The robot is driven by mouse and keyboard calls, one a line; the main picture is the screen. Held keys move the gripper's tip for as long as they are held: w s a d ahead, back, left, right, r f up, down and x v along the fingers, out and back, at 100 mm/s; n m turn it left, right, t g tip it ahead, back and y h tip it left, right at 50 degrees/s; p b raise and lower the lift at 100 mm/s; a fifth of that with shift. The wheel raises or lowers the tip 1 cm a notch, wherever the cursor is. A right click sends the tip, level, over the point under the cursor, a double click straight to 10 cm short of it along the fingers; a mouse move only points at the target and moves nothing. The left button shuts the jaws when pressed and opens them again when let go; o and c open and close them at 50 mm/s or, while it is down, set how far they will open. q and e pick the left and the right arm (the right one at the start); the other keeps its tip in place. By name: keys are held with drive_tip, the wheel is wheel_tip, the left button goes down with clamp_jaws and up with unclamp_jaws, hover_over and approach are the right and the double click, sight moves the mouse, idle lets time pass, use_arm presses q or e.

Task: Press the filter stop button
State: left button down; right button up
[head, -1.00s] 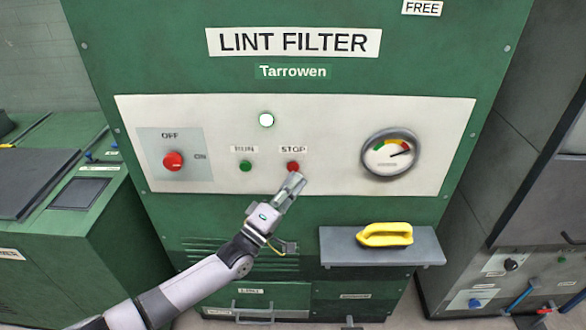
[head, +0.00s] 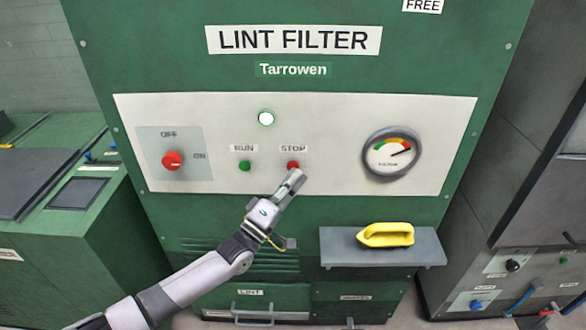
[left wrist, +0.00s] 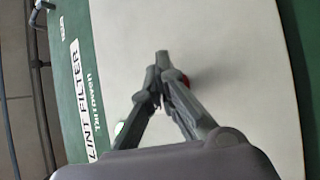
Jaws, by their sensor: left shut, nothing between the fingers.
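The red stop button (head: 293,166) sits under the STOP label on the pale panel (head: 330,120) of the green lint filter. My left gripper (head: 297,174) is shut and empty, its tips just below and right of the button in the head view. In the left wrist view the shut fingertips (left wrist: 162,56) lie over the panel, and a red button (left wrist: 181,82) shows partly behind the fingers. I cannot tell whether the tips touch it. My right gripper is not in view.
The green run button (head: 245,166) and the red OFF/ON knob (head: 172,160) are to the left. A gauge (head: 391,153) is to the right. A white lamp (head: 266,118) is above.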

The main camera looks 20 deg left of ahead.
use_arm(q)
drive_tip(key=shift+w+a+b, duration=0.15)
drive_tip(key=shift+w+b, duration=0.25)
drive_tip(key=shift+w, duration=0.05)
idle(0.3)
drive_tip(key=shift+s, duration=0.1)
idle(0.3)
drive_tip(key=shift+s+d+p, duration=0.3)
drive_tip(key=shift+s+p, duration=0.35)
drive_tip(key=shift+s, duration=0.25)
drive_tip(key=s+p, duration=0.1)
drive_tip(key=s, duration=0.1)
drive_tip(key=s+d+p, duration=0.1)
drive_tip(key=s, duration=0.1)
drive_tip(key=shift+s+d+p, duration=0.2)
drive_tip(key=shift+s+p, duration=0.15)
idle(0.4)
